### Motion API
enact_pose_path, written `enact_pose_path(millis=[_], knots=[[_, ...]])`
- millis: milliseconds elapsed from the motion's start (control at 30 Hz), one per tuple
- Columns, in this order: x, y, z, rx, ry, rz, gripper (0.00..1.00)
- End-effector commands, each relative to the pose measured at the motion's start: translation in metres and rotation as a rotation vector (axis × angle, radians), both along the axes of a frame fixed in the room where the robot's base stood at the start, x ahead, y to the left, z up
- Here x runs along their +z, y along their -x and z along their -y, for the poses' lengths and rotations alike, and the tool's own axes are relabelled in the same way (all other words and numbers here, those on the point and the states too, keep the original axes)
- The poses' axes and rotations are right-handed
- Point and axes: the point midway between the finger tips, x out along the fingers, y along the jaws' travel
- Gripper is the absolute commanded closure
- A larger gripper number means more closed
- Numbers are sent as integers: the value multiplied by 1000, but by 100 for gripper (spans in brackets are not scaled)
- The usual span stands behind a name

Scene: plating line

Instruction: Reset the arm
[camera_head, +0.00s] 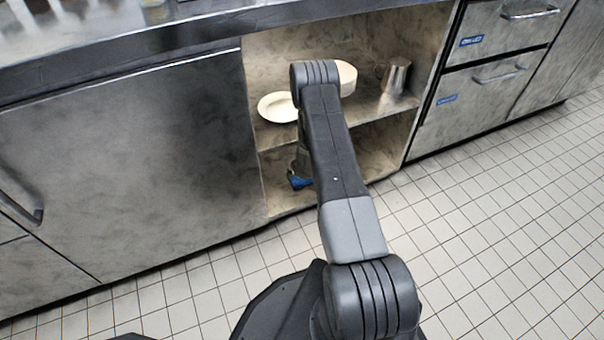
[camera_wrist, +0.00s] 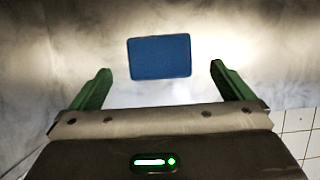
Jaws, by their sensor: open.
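My gripper (camera_wrist: 155,88) is open, with its two green fingers spread wide in the wrist view. A dark blue rectangular thing (camera_wrist: 159,57) shows beyond the fingertips, against a grey mottled surface; nothing is seen held between the fingers. In the head view my arm reaches forward toward the open shelf unit (camera_head: 262,140). The gripper itself is hidden behind the arm there. A small blue thing (camera_head: 299,181) shows beside the arm low in the unit; I cannot tell whether it is the same one.
On the upper shelf (camera_head: 378,108) are a white plate (camera_head: 277,107), a white bowl-like dish (camera_head: 347,77) partly behind my arm, and a metal cup (camera_head: 396,77). A closed cabinet door (camera_head: 130,165) is at left, drawers (camera_head: 485,88) at right. The tiled floor (camera_head: 500,210) is clear.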

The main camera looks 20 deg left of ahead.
Motion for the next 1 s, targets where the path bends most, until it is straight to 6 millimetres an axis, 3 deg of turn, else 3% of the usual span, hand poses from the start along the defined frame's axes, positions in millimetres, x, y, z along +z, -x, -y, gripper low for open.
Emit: enact_pose_path(millis=[200, 567, 1000], knots=[[9, 3, 3, 0, 0, 0, 0], [5, 2, 2, 0, 1, -1, 0], [-51, -13, -15, 0, 0, 0, 0]])
